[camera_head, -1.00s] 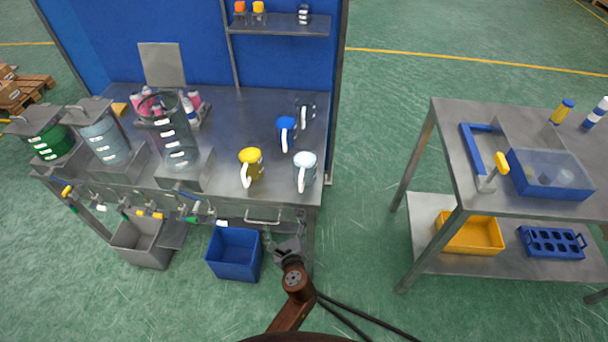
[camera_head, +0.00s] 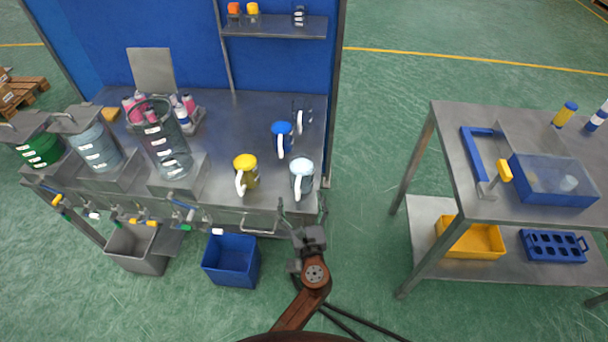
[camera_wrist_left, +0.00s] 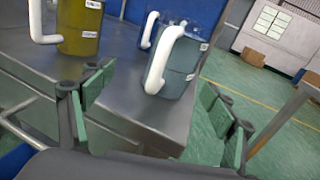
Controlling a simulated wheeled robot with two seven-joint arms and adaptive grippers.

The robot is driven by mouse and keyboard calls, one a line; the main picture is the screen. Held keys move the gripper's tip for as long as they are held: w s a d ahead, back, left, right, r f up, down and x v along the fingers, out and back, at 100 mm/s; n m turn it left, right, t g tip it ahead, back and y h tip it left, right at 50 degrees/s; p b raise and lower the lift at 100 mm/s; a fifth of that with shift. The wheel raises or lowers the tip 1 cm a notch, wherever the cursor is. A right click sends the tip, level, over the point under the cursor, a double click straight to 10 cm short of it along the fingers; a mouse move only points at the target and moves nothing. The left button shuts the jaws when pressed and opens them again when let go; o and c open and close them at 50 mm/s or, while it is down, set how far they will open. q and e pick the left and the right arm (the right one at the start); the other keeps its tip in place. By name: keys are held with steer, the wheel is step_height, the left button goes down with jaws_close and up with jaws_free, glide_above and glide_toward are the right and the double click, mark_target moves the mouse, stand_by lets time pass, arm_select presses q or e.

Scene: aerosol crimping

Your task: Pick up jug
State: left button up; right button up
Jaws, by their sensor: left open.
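My left gripper (camera_head: 302,209) is open and empty at the bench's front edge, just in front of the pale-lidded jug. In the left wrist view, the open fingers (camera_wrist_left: 160,112) are spread apart, with the grey-blue jug (camera_wrist_left: 183,68) ahead between them and the yellow jug (camera_wrist_left: 80,27) to the left. My right gripper is out of view.
Large clear vessels (camera_head: 162,150) with taps stand at the bench's left. A blue bin (camera_head: 231,262) and a grey bin (camera_head: 139,250) sit below its front. A side table (camera_head: 500,205) is at right, with open floor between.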

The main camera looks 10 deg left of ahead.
mark_target(304, 185)
arm_select(q)
steer(key=w, duration=0.2)
steer(key=m, duration=0.1)
steer(key=shift+w+d+r+t, duration=0.3)
steer(key=shift+w+r, duration=0.05)
steer(key=shift+w, duration=0.05)
steer(key=shift+w+b, duration=0.3)
steer(key=shift+w+d+h, duration=0.1)
steer(key=shift+w+h, duration=0.2)
steer(key=shift+w, duration=0.25)
steer(key=b+x, duration=0.1)
steer(key=x, duration=0.2)
steer(key=shift+w+f, duration=0.15)
steer(key=shift+w, duration=0.15)
steer(key=shift+w+a+b, duration=0.2)
steer(key=shift+w+b, duration=0.1)
steer(key=shift+w, duration=0.15)
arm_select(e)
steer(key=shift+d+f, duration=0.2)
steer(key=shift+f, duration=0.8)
arm_select(q)
steer(key=shift+c, duration=0.5)
steer(key=c, duration=1.6)
steer(key=shift+r, duration=0.25)
steer(key=shift+c, duration=0.6)
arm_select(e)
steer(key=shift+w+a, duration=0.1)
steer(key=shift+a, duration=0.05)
